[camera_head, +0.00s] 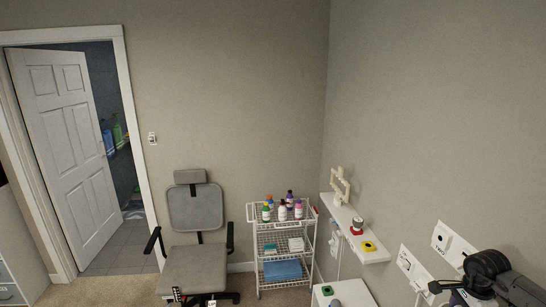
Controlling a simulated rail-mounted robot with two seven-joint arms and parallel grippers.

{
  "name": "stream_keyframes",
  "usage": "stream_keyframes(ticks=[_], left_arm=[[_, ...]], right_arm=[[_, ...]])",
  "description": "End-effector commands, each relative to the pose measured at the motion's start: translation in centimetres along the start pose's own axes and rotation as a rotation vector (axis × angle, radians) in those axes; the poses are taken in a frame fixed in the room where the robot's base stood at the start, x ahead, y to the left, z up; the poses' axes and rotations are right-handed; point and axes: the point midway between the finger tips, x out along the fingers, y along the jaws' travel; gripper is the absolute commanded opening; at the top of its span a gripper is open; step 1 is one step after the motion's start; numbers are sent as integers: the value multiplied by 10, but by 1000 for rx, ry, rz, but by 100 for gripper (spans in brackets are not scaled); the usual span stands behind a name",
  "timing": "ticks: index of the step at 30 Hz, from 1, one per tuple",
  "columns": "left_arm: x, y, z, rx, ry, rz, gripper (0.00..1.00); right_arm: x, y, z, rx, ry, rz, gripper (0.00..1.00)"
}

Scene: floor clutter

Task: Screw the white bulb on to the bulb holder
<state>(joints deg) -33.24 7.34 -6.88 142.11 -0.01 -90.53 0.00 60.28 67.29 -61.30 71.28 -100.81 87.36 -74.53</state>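A small white-topped piece with a red base (357,226) stands on the white wall shelf (377,256). It may be the white bulb in a holder, but it is too small to tell. A yellow piece with a dark centre (368,246) lies in front of it on the shelf. A green piece with a dark centre (327,290) sits on the white cabinet below. I cannot tell which piece is the bulb holder. My dark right arm shows at the lower right, close to the wall panels; its fingertips cannot be made out. I cannot identify my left gripper in view.
A white pipe-like frame (340,185) stands at the shelf's far end. A wire cart (282,239) with several bottles stands in the corner. A grey office chair (195,220) stands left of it; small dark striped pieces (177,294) show at its front. A white door (65,150) is open.

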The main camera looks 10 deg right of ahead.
Motion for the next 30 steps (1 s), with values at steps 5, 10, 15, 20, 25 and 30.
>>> stream_keyframes(ticks=[5, 10, 15, 20, 25, 30], left_arm=[[-6, 1, -2, -3, 1, 2, 43], [-11, 2, -4, -9, 1, 7, 43], [-14, 3, -5, -13, 2, 10, 43], [-14, 3, -5, -13, 2, 10, 43], [-14, 2, -5, -10, 1, 8, 43], [-14, 1, -5, -4, 1, 3, 43]], right_arm=[[0, 1, 0, 125, 2, 4, 48], [0, 1, 0, 243, 2, 4, 48], [0, 0, 0, 329, 2, 2, 48], [1, 0, 0, 363, 3, 2, 48], [1, 0, 0, 365, 3, 2, 48], [1, 0, 0, 364, 2, 1, 67]])
